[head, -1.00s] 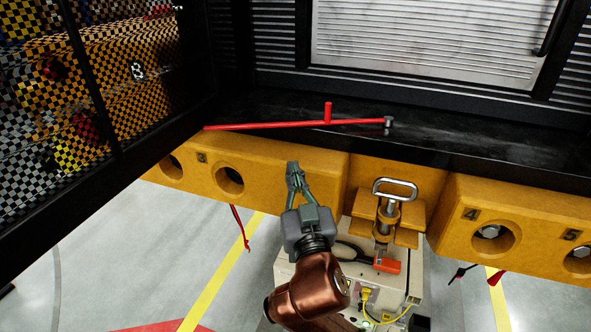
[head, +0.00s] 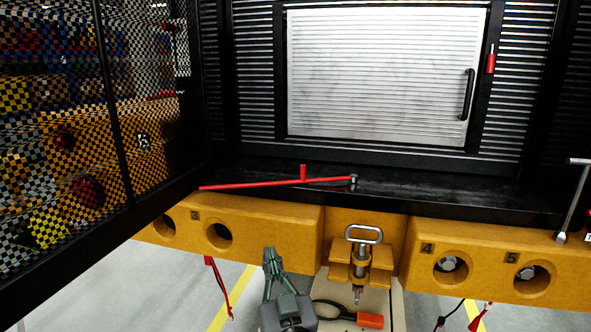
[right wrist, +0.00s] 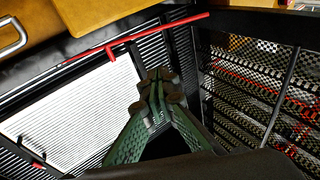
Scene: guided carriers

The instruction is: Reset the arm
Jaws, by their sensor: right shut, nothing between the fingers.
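My right gripper (head: 270,256) is at the lower middle of the head view, in front of the yellow bumper. Its green fingers point up and are shut with nothing between them. In the right wrist view the fingertips (right wrist: 157,88) meet at the middle of the picture. My left gripper is not in view. A red bar (head: 255,184) with a short upright stub lies on the black ledge (head: 420,195), beyond the right gripper and apart from it. The bar also shows in the right wrist view (right wrist: 160,33).
A pin with a loop handle (head: 363,234) stands in a yellow bracket right of the gripper. Below it is a pale box (head: 398,312) with an orange-ended tool (head: 369,320). The yellow bumper (head: 300,215) has round holes. A mesh cage stands left, a ribbed silver panel (head: 380,80) behind.

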